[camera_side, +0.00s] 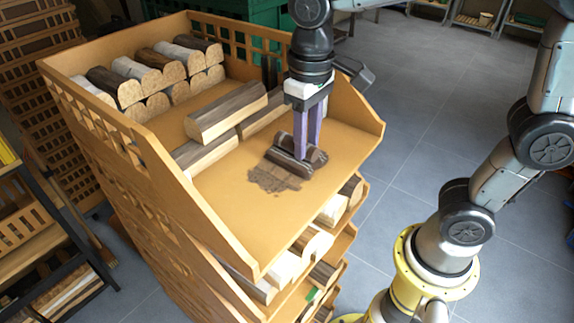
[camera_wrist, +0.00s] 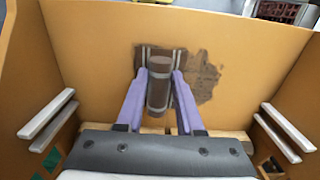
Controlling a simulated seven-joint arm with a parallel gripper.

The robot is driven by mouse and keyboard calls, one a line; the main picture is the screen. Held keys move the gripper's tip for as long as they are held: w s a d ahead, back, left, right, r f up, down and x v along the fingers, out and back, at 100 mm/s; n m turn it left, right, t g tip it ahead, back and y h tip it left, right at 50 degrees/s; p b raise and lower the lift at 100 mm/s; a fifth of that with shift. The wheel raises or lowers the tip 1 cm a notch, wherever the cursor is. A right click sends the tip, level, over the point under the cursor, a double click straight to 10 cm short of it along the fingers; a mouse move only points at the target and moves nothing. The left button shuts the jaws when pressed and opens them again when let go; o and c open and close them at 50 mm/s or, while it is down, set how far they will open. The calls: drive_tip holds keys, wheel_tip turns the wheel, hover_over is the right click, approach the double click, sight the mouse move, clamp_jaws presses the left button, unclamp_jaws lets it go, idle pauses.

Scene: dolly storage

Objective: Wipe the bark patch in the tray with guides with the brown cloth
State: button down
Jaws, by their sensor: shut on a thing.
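The tray (camera_side: 230,200) is the orange-tan top level of the stack; its bare floor also shows in the wrist view (camera_wrist: 90,50). The bark patch (camera_side: 268,180) is a ragged dark-brown smear on the tray floor. In the wrist view the patch (camera_wrist: 207,77) lies just right of the cloth. The brown cloth (camera_side: 284,163) has a thick roll on top and a flatter part with pale stripes underneath; it also shows in the wrist view (camera_wrist: 159,70). My gripper (camera_side: 309,155), with purple fingers, is shut on the cloth's roll. The cloth appears to rest on the floor, overlapping the patch's edge.
Split logs (camera_side: 228,112) lie behind the patch, and several more (camera_side: 150,75) are stacked at the tray's back left. Raised side walls (camera_side: 175,180) border the tray. White strips (camera_wrist: 45,125) run along both sides in the wrist view. The tray's front left floor is clear.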

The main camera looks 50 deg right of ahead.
drive_tip(key=shift+d, duration=0.9)
drive_tip(key=shift+a, duration=0.1)
drive_tip(key=shift+a, duration=2.2)
drive_tip(key=shift+a, duration=2.25)
drive_tip(key=shift+d, duration=2.3)
